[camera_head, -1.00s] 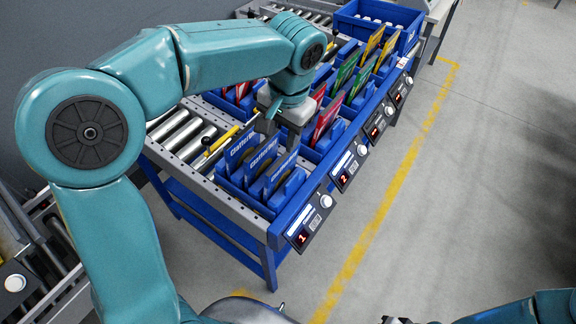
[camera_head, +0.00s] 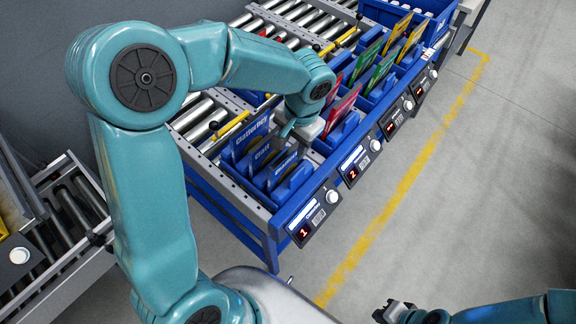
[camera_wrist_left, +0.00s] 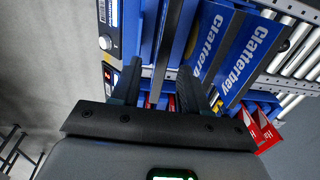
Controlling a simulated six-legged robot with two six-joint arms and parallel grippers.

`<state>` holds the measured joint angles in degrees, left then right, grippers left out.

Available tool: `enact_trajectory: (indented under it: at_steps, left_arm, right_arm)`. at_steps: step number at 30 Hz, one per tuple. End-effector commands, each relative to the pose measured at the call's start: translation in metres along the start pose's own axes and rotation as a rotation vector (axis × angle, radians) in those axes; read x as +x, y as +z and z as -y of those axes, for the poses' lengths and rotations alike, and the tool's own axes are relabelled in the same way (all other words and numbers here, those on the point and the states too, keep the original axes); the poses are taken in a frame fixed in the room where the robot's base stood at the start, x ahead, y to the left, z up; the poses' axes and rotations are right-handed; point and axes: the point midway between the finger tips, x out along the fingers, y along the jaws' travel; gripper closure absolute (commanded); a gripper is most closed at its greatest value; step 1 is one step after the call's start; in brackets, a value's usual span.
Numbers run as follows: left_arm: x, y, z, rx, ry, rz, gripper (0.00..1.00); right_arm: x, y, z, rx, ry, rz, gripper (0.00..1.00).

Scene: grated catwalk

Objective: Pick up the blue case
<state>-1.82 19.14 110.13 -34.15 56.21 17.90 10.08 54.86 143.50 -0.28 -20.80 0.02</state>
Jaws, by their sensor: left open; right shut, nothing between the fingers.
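Several upright blue cases with white "Clatterbey" lettering stand in the nearest blue bin in the head view; the leftmost blue case (camera_head: 250,132) shows most clearly. My left gripper (camera_head: 298,138) is low over that bin's far right side, its fingertips mostly hidden by the arm and cases. In the left wrist view, the open fingers (camera_wrist_left: 162,88) stand either side of the thin edge of a dark blue panel. Whether they touch it I cannot tell. Two lettered blue cases (camera_wrist_left: 238,55) lean to the right there. My right gripper (camera_head: 393,311) is shut and empty at the bottom, away from the bins.
Bins with red cases (camera_head: 341,110), green cases (camera_head: 380,74) and yellow cases (camera_head: 410,40) continue up the rack. Numbered displays (camera_head: 313,216) line its front edge. Roller conveyors (camera_head: 200,120) lie behind. The grey floor (camera_head: 480,200) at right is clear.

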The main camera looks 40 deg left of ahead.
Motion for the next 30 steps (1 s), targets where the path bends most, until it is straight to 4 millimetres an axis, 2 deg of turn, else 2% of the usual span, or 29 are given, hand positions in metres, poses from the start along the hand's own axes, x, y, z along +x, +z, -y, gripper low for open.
enact_trajectory:
  at_steps: [5,10,14,22,23,24,26,27,30]
  left_arm:
    - [0.013,0.0,0.0,-0.001,0.001,0.002,0.55]
    - [0.038,0.005,0.0,0.0,0.002,0.005,0.55]
    - [0.056,0.003,0.0,0.0,0.001,0.003,0.55]
    - [0.061,0.002,0.0,-0.001,0.001,-0.001,0.55]
    - [0.061,0.002,0.0,-0.001,0.001,-0.001,0.62]
    - [0.061,0.002,0.0,-0.001,0.001,-0.001,0.75]
    - [0.061,0.002,0.0,-0.001,0.001,-0.001,0.94]
    - [0.061,0.002,0.0,-0.001,0.001,-0.001,1.0]
    - [0.06,0.002,0.0,-0.001,0.001,-0.001,1.0]
  right_arm:
    - [-0.003,0.0,0.001,0.0,0.0,0.0,1.0]
    - [-0.013,0.0,0.005,0.0,0.0,0.0,1.0]
    - [-0.013,0.0,0.005,0.0,0.0,0.0,1.0]
    - [-0.013,0.0,0.005,0.0,0.0,0.0,1.0]
    - [-0.013,0.0,0.005,0.0,0.0,0.0,1.0]
    - [-0.013,0.0,0.005,0.0,0.0,0.0,1.0]
    - [-0.013,0.0,0.005,0.0,0.0,0.0,1.0]
    - [-0.013,0.0,0.005,0.0,0.0,0.0,1.0]
    - [-0.013,0.0,0.005,0.0,0.0,0.0,1.0]
